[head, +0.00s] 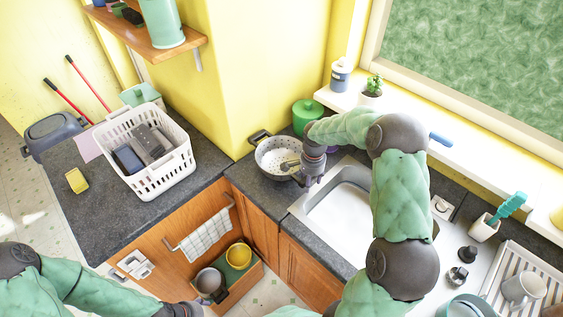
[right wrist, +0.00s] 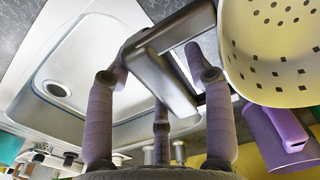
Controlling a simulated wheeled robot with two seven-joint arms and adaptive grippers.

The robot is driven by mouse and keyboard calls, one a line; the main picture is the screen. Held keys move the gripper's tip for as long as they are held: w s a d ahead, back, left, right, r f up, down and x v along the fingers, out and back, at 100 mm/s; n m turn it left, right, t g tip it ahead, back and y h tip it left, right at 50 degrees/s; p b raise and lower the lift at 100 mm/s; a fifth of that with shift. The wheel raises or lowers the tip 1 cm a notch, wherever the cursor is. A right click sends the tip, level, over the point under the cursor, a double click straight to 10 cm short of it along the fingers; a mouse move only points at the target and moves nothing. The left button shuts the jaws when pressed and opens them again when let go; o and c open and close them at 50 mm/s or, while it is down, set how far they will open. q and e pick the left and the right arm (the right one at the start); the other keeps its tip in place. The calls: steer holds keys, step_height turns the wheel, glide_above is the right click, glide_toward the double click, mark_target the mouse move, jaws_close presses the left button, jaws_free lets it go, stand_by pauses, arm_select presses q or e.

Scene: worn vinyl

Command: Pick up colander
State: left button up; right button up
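The colander (head: 274,157) is a pale, perforated bowl with a dark outside and loop handles. It stands on the dark counter in the corner beside the sink; its perforated bowl also shows at the upper right of the right wrist view (right wrist: 275,45). My right gripper (head: 300,170) is at its sink-side handle. In the right wrist view the grey handle (right wrist: 160,82) lies between the spread fingers of this gripper (right wrist: 160,52); whether they press on it is unclear. My left gripper (head: 187,310) is low at the bottom edge, mostly cut off.
A green canister (head: 306,115) stands close behind the colander. The sink (head: 340,215) lies right of it, under my right arm. A white basket (head: 150,175) stands on the left counter. Pots (head: 210,282) sit in an open drawer below.

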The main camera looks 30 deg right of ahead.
jaws_close()
steer(key=shift+r, duration=0.15)
